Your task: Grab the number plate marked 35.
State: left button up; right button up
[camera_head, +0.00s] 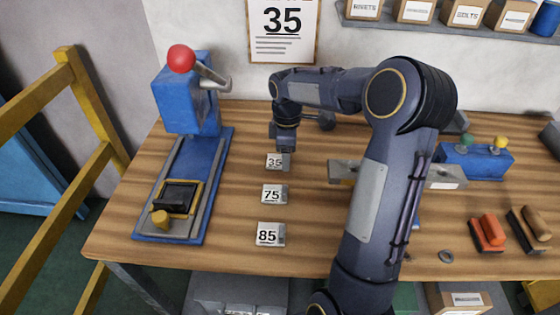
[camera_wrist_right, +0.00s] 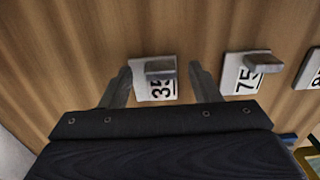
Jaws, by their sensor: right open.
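The number plate marked 35 (camera_head: 274,161) lies on the wooden table, farthest back in a column of plates. In the right wrist view the 35 plate (camera_wrist_right: 157,88) has a grey raised tab and sits between the two fingers. My right gripper (camera_wrist_right: 160,82) is open, with one finger on each side of the plate and no visible grip on it. In the head view my right gripper (camera_head: 285,145) is just above the 35 plate and partly covers it. Plate 75 (camera_head: 273,194) and plate 85 (camera_head: 270,234) lie nearer the front. My left gripper is not in view.
A blue press (camera_head: 190,100) with a red ball lever stands to the left. A sign reading 35 (camera_head: 283,30) hangs on the wall. A blue block with knobs (camera_head: 477,162) and brushes (camera_head: 488,232) lie to the right. Plate 75 is close beside the right gripper's fingers.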

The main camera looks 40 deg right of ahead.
jog(key=c, duration=1.1)
jog(key=shift+r, duration=0.1)
